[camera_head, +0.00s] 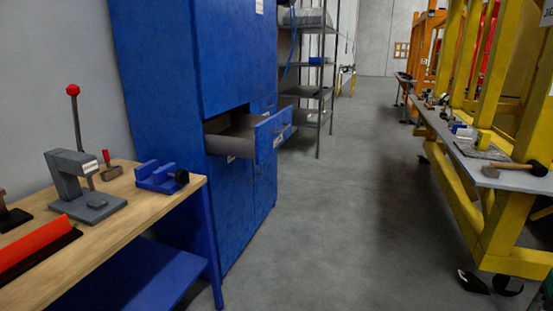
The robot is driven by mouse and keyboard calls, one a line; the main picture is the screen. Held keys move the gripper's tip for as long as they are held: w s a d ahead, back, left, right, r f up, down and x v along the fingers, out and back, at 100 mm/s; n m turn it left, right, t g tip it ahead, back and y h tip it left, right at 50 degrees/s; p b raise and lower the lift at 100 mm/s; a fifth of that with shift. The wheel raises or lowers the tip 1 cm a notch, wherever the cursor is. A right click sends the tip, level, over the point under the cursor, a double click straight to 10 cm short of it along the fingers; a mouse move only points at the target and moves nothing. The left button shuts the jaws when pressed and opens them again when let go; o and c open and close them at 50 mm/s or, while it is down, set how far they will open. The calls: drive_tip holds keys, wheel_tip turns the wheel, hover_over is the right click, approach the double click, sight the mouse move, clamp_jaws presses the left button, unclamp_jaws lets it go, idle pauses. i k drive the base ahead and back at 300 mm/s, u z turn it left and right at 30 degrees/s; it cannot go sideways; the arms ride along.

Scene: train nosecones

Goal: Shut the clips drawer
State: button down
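A tall blue cabinet (170,60) stands left of centre. One drawer (273,134) at its mid height is pulled out to the right, with a blue front and a grey inside. I cannot read a label that tells whether it is the clips drawer. A blue front beside it (262,105) sits flush or nearly flush with the cabinet. The lower cabinet doors (240,195) look closed. My gripper is not in the view.
A wooden workbench (150,213) with a blue vise (158,177) and a grey press (82,190) stands at the near left. Grey shelving (318,95) stands behind the cabinet. A yellow frame with a worktop (465,155) lines the right. The concrete floor (335,220) between is clear.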

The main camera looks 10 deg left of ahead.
sight(229, 134)
drive_tip(key=u, duration=0.25)
drive_tip(key=i, duration=0.7)
drive_tip(key=u, duration=0.25)
drive_tip(key=k, duration=0.6)
drive_tip(key=u, duration=0.7)
drive_tip(key=i, duration=1.65)
drive_tip(key=z, duration=0.5)
